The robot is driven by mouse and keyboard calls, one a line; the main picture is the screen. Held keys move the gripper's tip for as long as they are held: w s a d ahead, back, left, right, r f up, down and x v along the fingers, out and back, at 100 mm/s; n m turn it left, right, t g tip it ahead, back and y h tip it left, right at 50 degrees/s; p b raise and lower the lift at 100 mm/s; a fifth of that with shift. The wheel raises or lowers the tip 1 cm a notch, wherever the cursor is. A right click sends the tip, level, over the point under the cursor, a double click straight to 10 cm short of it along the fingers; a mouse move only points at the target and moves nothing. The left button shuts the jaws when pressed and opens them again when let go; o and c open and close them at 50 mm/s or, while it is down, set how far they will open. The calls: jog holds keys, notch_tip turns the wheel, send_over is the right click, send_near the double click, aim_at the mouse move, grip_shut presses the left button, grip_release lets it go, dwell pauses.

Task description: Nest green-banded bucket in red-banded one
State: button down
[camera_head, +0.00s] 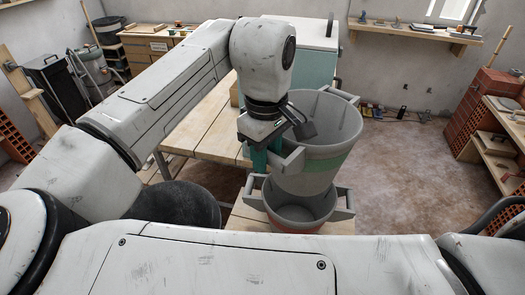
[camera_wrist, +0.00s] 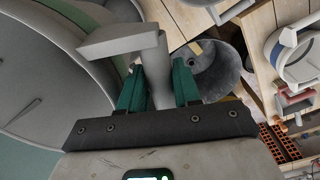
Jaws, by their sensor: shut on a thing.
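The green-banded bucket (camera_head: 318,165) is grey, with a faint green band and side handles. My gripper (camera_head: 266,158) is shut on its left handle, and the teal fingers (camera_wrist: 158,88) stand on both sides of a grey handle post in the wrist view. The bucket's grey wall (camera_wrist: 40,85) fills the left of that view. The red-banded bucket (camera_head: 300,212) is grey with a reddish band low on its side and stands on a small wooden top. In the head view the green-banded bucket's base overlaps its mouth from above. I cannot tell whether they touch.
A wooden table (camera_head: 205,120) bearing a pale teal box (camera_head: 300,45) stands behind. A blue-banded vessel (camera_wrist: 295,55) shows at the right of the wrist view. Shelves with bricks (camera_head: 480,105) line the right wall. The floor at right centre (camera_head: 400,160) is clear.

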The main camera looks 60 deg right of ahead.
jog(key=shift+r+p, duration=0.15)
jog(key=shift+p, duration=0.15)
jog(key=shift+s+f+b, duration=0.1)
jog(key=shift+f+b, duration=1)
jog(key=shift+f, duration=1.25)
jog(key=shift+r+p, duration=0.1)
jog(key=shift+p, duration=0.25)
jog(key=shift+f, duration=0.45)
jog(key=shift+f+b, duration=0.75)
jog(key=shift+f, duration=1.3)
jog(key=shift+f+b, duration=0.6)
jog(key=shift+f, duration=0.85)
